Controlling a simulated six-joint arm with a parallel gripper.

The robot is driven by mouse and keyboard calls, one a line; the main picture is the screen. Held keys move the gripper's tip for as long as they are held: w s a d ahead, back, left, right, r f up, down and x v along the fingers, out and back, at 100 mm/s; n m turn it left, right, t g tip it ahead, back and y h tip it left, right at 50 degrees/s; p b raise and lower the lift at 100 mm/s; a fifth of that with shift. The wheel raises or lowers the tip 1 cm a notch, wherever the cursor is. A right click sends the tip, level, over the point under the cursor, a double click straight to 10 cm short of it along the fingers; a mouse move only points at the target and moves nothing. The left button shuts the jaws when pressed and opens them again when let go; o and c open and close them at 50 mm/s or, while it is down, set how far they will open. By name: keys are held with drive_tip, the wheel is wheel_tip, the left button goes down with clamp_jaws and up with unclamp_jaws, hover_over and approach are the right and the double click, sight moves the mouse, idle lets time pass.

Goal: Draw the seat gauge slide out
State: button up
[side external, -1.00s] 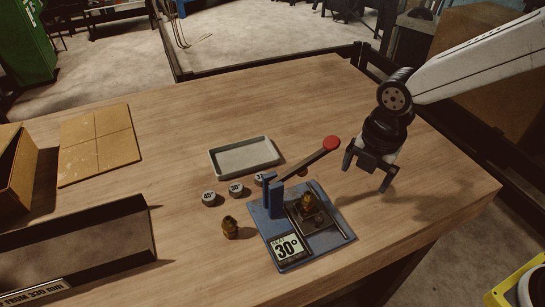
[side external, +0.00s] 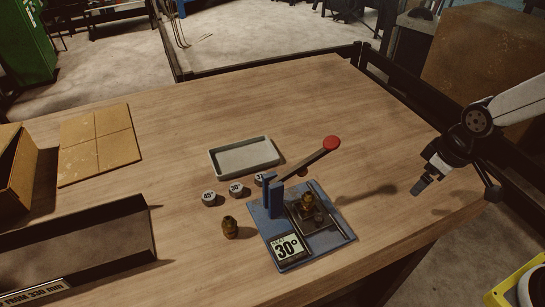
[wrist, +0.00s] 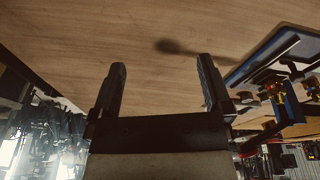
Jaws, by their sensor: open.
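The blue crimper (side external: 300,225) stands on the wooden bench, with a red-knobbed lever (side external: 331,143) raised to the upper right and a 30° display (side external: 288,248) at its front. A brass fitting (side external: 308,201) sits on the dark plate (side external: 316,219) between its rails. I cannot tell which part is the seat gauge slide. My gripper (side external: 455,190) is open and empty, in the air to the right of the crimper near the bench's right edge. In the wrist view my gripper (wrist: 163,85) shows two spread fingers, and the crimper (wrist: 285,65) is at the right.
Several round angle-marked pieces (side external: 236,189) and a loose brass fitting (side external: 230,228) lie left of the crimper. A grey tray (side external: 245,157) is behind it. A long dark trough (side external: 80,245) and a cardboard sheet (side external: 98,144) are at the left. The bench's back right is clear.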

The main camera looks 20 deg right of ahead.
drive_tip(key=m, duration=0.1)
drive_tip(key=d+m, duration=0.1)
drive_tip(key=s+m, duration=0.1)
drive_tip(key=shift+s+d+f, duration=0.1)
drive_tip(key=shift+d+f, duration=0.15)
drive_tip(key=shift+d, duration=0.1)
drive_tip(key=c, duration=0.5)
drive_tip(key=shift+w+a+r+n, duration=0.6)
drive_tip(key=shift+w+a+n, duration=0.7)
drive_tip(key=shift+a, duration=1.3)
wheel_tip(320, 180, up, 4)
drive_tip(key=f+n+g, duration=0.1)
drive_tip(key=n+g, duration=0.1)
drive_tip(key=n, duration=0.4)
hover_over(319, 217)
drive_tip(key=shift+r, duration=0.25)
drive_tip(key=shift+f, duration=0.25)
drive_tip(key=shift+f, duration=3.6)
